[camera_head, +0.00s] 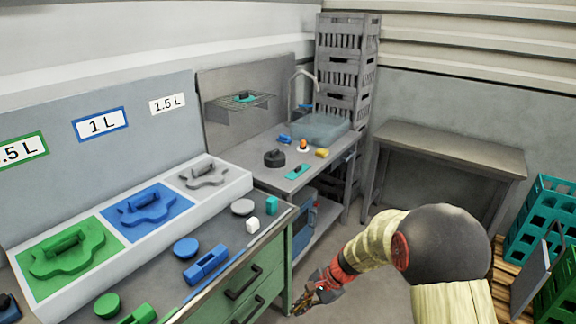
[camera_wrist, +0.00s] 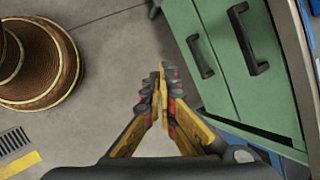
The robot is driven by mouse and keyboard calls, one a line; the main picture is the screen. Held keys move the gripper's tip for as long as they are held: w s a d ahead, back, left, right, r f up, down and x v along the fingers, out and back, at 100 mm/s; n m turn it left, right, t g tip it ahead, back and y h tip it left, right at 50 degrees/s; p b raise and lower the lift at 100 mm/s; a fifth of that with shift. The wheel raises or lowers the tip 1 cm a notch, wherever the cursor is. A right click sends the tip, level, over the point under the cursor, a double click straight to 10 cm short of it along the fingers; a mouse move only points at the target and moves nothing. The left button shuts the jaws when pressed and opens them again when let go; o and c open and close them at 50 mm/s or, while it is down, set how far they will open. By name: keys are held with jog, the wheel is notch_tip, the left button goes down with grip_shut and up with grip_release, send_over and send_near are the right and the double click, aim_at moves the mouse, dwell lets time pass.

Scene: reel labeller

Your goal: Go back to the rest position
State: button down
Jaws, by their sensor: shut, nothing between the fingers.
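My gripper (camera_head: 322,291) hangs low beside the right end of the green drawer cabinet in the head view, apart from it. In the wrist view my gripper (camera_wrist: 160,82) points toward the floor, its yellow fingers shut and empty. The green cabinet (camera_wrist: 225,85) with dark handles stands to the right of the fingers there. My arm reaches in from the lower right of the head view.
The workbench (camera_head: 222,230) holds green, blue and grey parts. A sink counter (camera_head: 320,165) stands behind, and a bare grey table (camera_head: 450,145) at the back right. Teal crates (camera_head: 540,215) stand at the right. The wrist view shows a brown ribbed round object (camera_wrist: 35,65) on the floor.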

jog(key=s+d+r+n+t+h, duration=0.2)
jog(key=s+d+r+n, duration=0.3)
jog(key=s+r, duration=0.8)
jog(key=s+d+r+n+t+h, duration=0.3)
jog(key=s+d+r+n, duration=0.3)
jog(key=s+d+r, duration=0.4)
notch_tip(320, 180, up, 6)
jog(key=s+h, duration=0.1)
jog(key=s, duration=0.1)
jog(key=shift+s+r, duration=0.2)
jog(key=shift+s, duration=0.15)
